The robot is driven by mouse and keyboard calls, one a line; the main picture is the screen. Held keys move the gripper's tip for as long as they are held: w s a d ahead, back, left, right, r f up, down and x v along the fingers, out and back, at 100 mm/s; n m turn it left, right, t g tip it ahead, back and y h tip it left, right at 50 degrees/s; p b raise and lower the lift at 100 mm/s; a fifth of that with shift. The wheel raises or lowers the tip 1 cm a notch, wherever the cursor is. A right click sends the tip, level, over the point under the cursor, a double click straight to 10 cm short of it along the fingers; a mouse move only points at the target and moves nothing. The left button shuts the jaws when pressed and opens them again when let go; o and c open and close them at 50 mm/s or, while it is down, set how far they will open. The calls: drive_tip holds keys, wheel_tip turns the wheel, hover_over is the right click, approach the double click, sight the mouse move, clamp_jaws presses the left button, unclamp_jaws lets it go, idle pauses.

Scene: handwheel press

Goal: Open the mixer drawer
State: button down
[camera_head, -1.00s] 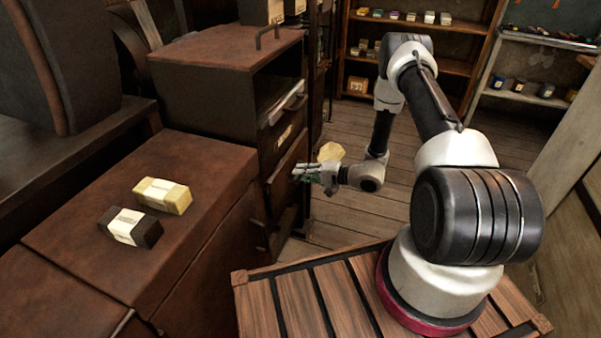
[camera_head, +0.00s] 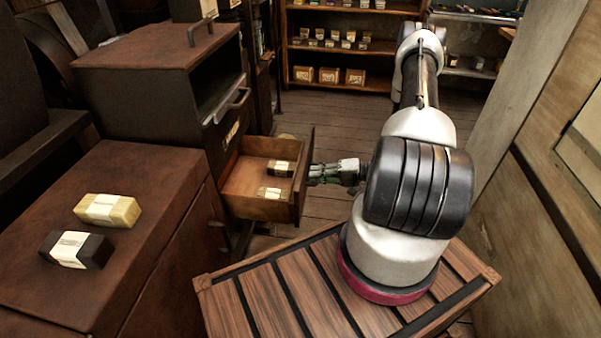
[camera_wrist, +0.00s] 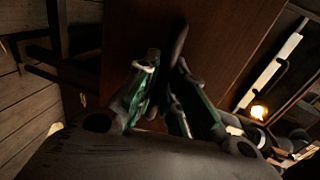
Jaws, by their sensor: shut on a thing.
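The mixer drawer (camera_head: 262,208) is a brown wooden box that stands well out of the dark cabinet (camera_head: 155,85) in the head view. Two wrapped bars lie inside it, a dark one (camera_head: 281,168) and a paler one (camera_head: 270,193). My gripper (camera_head: 312,173) is at the outer face of the drawer front, on its right side. In the wrist view, my green-sided fingers (camera_wrist: 170,75) are closed together at the drawer's dark red-brown front (camera_wrist: 215,45). The handle is mostly hidden between the fingers.
A cream bar (camera_head: 107,210) and a dark bar (camera_head: 76,249) lie on the brown cabinet top (camera_head: 150,170) at left. Shelves with small boxes (camera_head: 328,75) stand at the back. A wooden wall (camera_head: 560,200) is close on the right. Plank floor is free behind the drawer.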

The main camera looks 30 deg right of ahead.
drive_tip(key=shift+f+v, duration=0.25)
drive_tip(key=shift+v, duration=1)
drive_tip(key=c, duration=1.5)
unclamp_jaws()
drive_tip(key=shift+s+d, duration=0.1)
drive_tip(key=shift+d, duration=0.05)
drive_tip(key=v, duration=1.1)
drive_tip(key=shift+s+d+r, duration=0.1)
drive_tip(key=shift+s+d, duration=0.1)
drive_tip(key=shift+d, duration=0.1)
